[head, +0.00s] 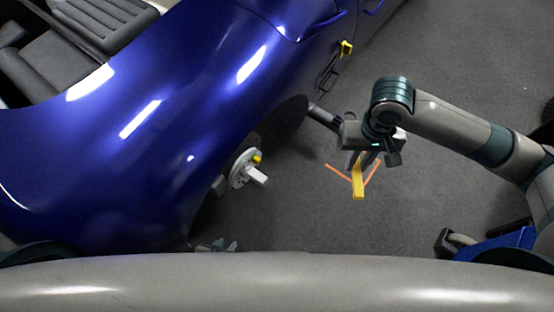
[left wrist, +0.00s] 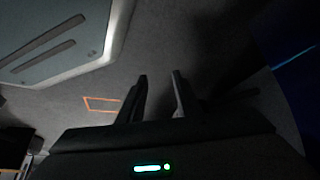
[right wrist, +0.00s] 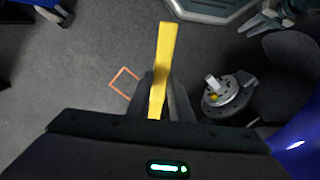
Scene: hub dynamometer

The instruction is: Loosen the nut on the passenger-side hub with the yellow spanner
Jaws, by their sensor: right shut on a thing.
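The hub (head: 243,168) is a pale metal disc with a light square-ended block at its middle, in the car's open wheel arch. A small yellow nut (head: 257,159) sits on its face. In the right wrist view the hub (right wrist: 226,96) and nut (right wrist: 213,98) show at the right. My right gripper (head: 363,162) is shut on the yellow spanner (head: 358,184), right of the hub and apart from it; the spanner (right wrist: 164,65) points away from the fingers. My left gripper (left wrist: 160,76) is open and empty; in the head view it is mostly hidden at the bottom edge.
The blue car (head: 150,120) fills the left of the head view. An orange outline (right wrist: 124,84) marks the grey floor. A blue object (head: 500,245) with dark parts stands at lower right. A small yellow item (head: 346,47) is beside the car. Floor between hub and spanner is clear.

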